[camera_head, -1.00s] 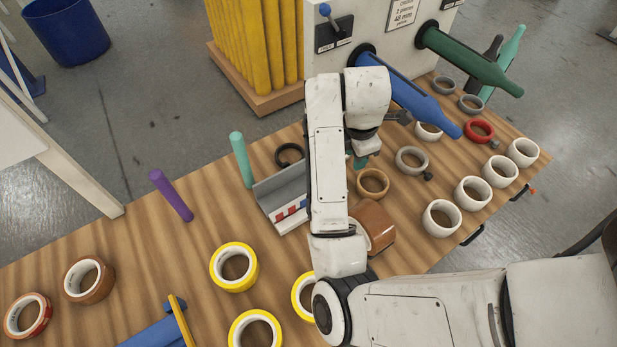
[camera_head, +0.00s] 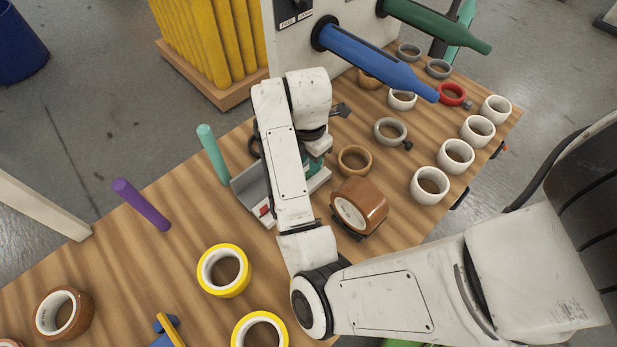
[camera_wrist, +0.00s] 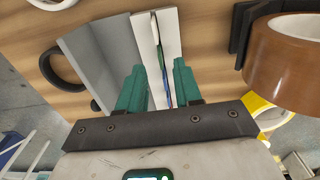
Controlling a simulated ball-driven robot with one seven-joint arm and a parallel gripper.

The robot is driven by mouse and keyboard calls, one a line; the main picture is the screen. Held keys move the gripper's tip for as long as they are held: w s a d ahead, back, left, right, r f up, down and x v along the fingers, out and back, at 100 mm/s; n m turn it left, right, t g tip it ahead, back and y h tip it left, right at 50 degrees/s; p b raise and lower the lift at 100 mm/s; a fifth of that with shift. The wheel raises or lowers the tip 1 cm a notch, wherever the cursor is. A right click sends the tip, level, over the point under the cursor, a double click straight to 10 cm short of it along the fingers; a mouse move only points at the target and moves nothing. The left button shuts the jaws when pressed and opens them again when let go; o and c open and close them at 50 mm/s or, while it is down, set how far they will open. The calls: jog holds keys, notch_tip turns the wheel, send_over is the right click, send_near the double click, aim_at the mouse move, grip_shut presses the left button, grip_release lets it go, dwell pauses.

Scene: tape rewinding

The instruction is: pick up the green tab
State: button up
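A thin green tab (camera_wrist: 154,28) stands in a row of narrow coloured tabs on a white strip (camera_wrist: 174,28) beside a grey angled holder (camera_wrist: 92,52) in the wrist view. A blue tab (camera_wrist: 166,90) is nearer to me in that row. My gripper (camera_wrist: 160,66) is open, its two teal fingers apart on either side of the row; I cannot tell whether they touch anything. In the head view the holder (camera_head: 246,190) is partly hidden by my arm. A red tab (camera_head: 264,210) shows at its near end; the green tab cannot be made out there.
A brown tape roll (camera_head: 361,205) stands close to the right of the holder, also large in the wrist view (camera_wrist: 288,65). A teal peg (camera_head: 212,153) and a purple peg (camera_head: 141,204) stand to the left. White rolls (camera_head: 430,185) line the right edge.

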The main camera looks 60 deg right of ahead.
jog(key=shift+f, duration=1.7)
jog(key=shift+c, duration=0.5)
grip_shut()
